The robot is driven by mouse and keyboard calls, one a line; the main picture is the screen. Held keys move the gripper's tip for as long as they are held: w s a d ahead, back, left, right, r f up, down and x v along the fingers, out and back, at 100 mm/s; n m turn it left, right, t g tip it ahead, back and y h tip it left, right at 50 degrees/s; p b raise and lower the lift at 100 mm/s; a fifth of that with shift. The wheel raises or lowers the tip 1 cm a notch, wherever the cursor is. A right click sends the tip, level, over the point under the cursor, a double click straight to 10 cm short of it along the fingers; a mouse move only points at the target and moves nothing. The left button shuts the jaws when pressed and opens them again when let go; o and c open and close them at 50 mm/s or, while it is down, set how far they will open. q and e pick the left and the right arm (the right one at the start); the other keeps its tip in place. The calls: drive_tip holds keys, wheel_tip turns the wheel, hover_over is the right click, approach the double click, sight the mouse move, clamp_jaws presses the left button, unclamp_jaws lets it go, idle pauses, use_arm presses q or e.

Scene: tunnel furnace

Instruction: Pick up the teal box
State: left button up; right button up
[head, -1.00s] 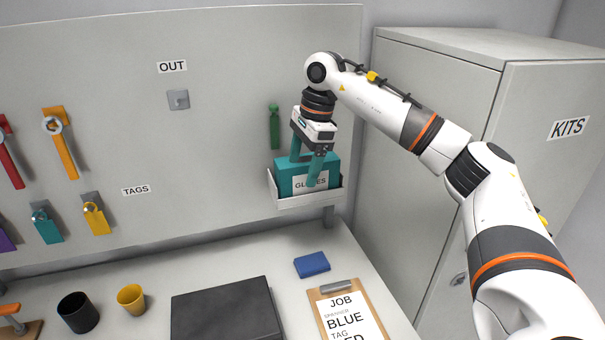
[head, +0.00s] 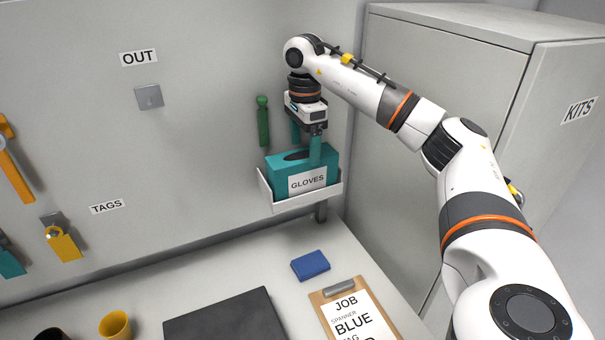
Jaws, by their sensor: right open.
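The teal box (head: 279,178), labelled GLOVES and with a dark slot in its top, sits upright in a white wall tray (head: 300,202). My right gripper (head: 307,154), with teal fingers, points down over the right part of the box and is open. One finger is nearer to me and overlaps the box's top and upper front. The other is farther back, its tip hidden. I cannot tell whether either finger touches the box. My left gripper is not in view.
A green tool (head: 262,122) hangs just left of the gripper. A grey cabinet (head: 455,60) marked KITS stands close on the right. Below, a blue block (head: 310,265), a clipboard (head: 352,310) and a dark flat case (head: 228,318) lie on the bench.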

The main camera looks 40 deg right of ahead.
sight(302, 155)
drive_tip(key=shift+w+f, duration=0.15)
drive_tip(key=shift+f, duration=0.2)
drive_tip(key=shift+w+f, duration=0.1)
drive_tip(key=shift+f, duration=0.2)
wheel_tip(302, 155, down, 2)
drive_tip(key=shift+f+p, duration=0.1)
drive_tip(key=shift+p, duration=1.1)
wheel_tip(302, 155, down, 2)
drive_tip(key=shift+f, duration=0.3)
drive_tip(key=shift+w, duration=0.1)
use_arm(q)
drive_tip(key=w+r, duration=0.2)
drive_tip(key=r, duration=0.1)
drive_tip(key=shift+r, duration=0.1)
use_arm(e)
drive_tip(key=c, duration=1.1)
